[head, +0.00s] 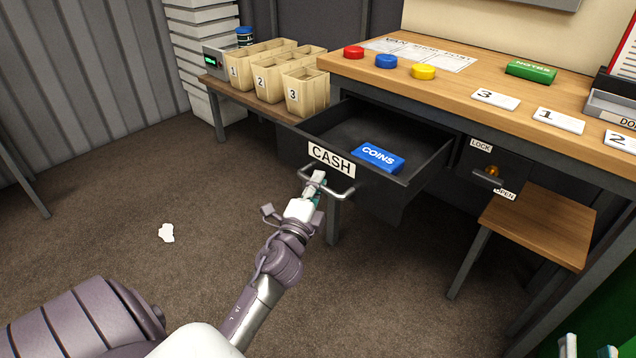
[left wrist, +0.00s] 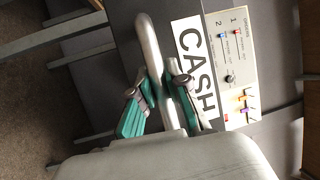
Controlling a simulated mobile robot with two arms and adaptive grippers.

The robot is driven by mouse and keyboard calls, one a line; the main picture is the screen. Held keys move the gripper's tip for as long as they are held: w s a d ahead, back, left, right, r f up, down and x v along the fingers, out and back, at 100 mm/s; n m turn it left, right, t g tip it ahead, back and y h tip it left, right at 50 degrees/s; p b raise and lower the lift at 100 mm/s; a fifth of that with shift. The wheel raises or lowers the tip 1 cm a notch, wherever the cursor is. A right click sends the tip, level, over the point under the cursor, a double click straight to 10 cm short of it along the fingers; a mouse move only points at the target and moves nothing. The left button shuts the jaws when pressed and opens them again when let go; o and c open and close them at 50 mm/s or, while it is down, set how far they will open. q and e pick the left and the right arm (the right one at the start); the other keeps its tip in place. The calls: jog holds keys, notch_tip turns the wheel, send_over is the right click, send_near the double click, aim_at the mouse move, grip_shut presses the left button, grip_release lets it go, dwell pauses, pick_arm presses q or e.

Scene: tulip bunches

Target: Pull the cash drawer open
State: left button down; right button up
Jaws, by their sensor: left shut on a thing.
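The dark grey cash drawer (head: 420,178) stands pulled out from under the wooden counter, with its inside showing. Its front carries a white CASH label (head: 331,159), which also shows in the left wrist view (left wrist: 194,65). A blue COINS block (head: 378,157) lies inside. My left gripper (head: 315,186) is shut on the silver drawer handle (head: 345,191). In the left wrist view the handle (left wrist: 148,40) runs between the green-padded fingers. My right gripper (head: 589,350) shows only its fingertips at the bottom right edge, apart, with nothing seen between them.
Red (head: 353,52), blue (head: 386,61) and yellow (head: 423,72) buttons sit on the counter (head: 450,88). A lock panel with a knob (head: 491,172) is right of the drawer, above a wooden stool (head: 540,225). Numbered crates (head: 300,92) stand at left. The carpet ahead is mostly clear.

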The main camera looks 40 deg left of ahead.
pick_arm(q)
jog(key=c, duration=1.1)
grip_release()
jog(key=shift+c, duration=0.2)
jog(key=v, duration=0.7)
jog(key=shift+s, duration=0.2)
jog(key=shift+d, duration=0.2)
